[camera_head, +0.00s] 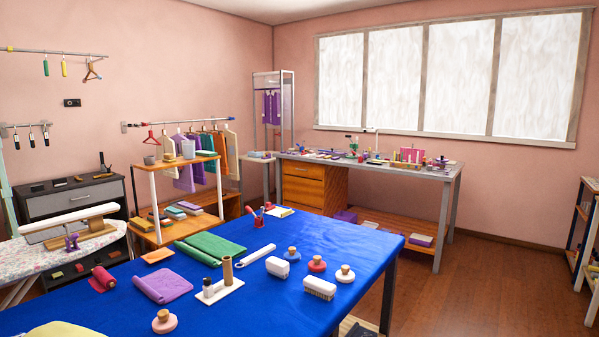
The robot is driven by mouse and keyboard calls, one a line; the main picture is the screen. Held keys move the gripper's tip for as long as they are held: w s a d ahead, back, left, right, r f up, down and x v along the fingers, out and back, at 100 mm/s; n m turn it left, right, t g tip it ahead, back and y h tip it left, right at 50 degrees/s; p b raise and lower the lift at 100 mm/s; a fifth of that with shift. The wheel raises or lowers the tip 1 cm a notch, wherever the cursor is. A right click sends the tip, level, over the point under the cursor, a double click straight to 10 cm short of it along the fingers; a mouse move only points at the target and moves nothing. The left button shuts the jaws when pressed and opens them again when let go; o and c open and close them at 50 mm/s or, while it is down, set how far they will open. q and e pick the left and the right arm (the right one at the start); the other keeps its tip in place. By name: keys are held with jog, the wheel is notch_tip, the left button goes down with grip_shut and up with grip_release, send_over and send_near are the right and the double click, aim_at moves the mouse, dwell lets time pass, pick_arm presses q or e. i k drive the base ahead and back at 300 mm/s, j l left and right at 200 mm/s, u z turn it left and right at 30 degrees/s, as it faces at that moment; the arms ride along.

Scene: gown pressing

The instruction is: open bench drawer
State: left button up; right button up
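A long grey bench (400,169) stands under the window at the back of the room. Below its left end is a wooden drawer unit (303,187) with stacked drawer fronts facing left-forward. Its drawers look shut, and the blue table partly hides its lower part. The drawer handles are too small to make out well. Neither of my grippers shows in the head view.
A blue-covered table (345,240) with cloth rolls, brushes and stampers fills the foreground, between me and the bench. An ironing board (80,222) and a dark drawer cabinet (75,199) are at left. Open wooden floor (455,285) lies to the right of the table.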

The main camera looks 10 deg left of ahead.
aim_at(297, 167)
jog(key=i+l+z, duration=0.35)
jog(key=i, duration=0.15)
jog(key=i+l+z, duration=0.3)
jog(key=i, duration=0.2)
jog(key=i+z, duration=0.2)
jog(key=i, duration=2)
jog(key=i+u, duration=0.1)
jog(key=i, duration=0.45)
jog(key=i+u, duration=0.15)
jog(key=i, duration=0.4)
jog(key=i+l+u, duration=0.1)
jog(key=i, duration=0.45)
jog(key=i+l+u, duration=0.1)
jog(key=i, duration=0.45)
jog(key=i+j+u, duration=0.3)
jog(key=i+u, duration=0.2)
jog(key=i+j+u, duration=0.15)
jog(key=i+u, duration=0.8)
jog(key=i+l+u, duration=0.3)
jog(key=u, duration=0.15)
jog(key=i, duration=0.1)
